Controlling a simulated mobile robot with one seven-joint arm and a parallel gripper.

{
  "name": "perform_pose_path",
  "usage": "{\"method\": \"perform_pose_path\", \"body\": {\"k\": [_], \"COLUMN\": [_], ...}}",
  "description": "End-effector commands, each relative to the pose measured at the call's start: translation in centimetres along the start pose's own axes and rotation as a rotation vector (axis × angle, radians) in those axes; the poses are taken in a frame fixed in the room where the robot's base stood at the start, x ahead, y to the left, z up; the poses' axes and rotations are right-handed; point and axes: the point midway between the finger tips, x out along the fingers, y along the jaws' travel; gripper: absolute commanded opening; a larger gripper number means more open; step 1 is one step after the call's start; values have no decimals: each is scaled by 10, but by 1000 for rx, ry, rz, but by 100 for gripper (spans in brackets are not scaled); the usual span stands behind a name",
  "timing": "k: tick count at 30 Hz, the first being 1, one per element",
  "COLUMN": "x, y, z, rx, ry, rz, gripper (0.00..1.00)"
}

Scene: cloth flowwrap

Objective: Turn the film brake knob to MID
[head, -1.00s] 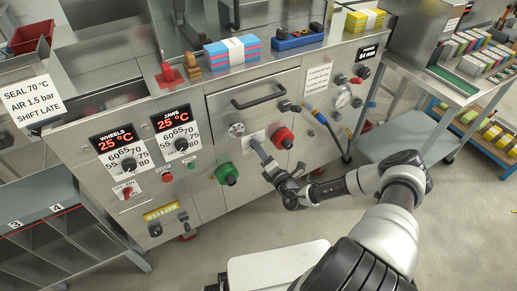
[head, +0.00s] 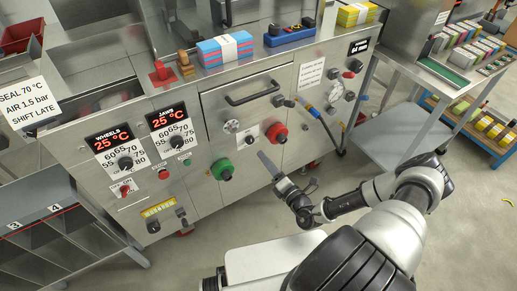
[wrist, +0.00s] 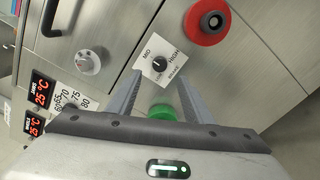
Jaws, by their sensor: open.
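The film brake knob is a small black knob (wrist: 159,64) on a white plate, with MID and HIGH legible in the wrist view. Its pointer is too small to read surely. In the head view the plate (head: 248,134) sits between a round silver dial and a red knob. My gripper (wrist: 158,76) is open and empty, its two fingers spread either side of the knob's lower side in the wrist picture. In the head view my gripper (head: 262,156) is below and right of the plate, apparently off the panel.
A large red knob (head: 276,133) is just right of the plate, and a green knob (head: 222,169) is below left. The silver dial (wrist: 87,62) and drawer handle are close by.

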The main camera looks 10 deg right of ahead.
Motion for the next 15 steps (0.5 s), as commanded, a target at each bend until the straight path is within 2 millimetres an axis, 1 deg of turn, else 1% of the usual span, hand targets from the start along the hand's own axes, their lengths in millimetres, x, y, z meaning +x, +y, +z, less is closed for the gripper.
{"method": "perform_pose_path", "body": {"k": [1, 6, 9, 12, 15], "x": [-13, -47, -61, -70, -74], "y": [0, 0, 0, 0, 0], "z": [1, 1, 0, 0, 0], "rx": [1, 1, 0, 1, 0], "ry": [-1, -1, 0, 0, 0], "rz": [-4, -3, -2, -1, 0], "gripper": [46, 46, 46, 46, 46]}}
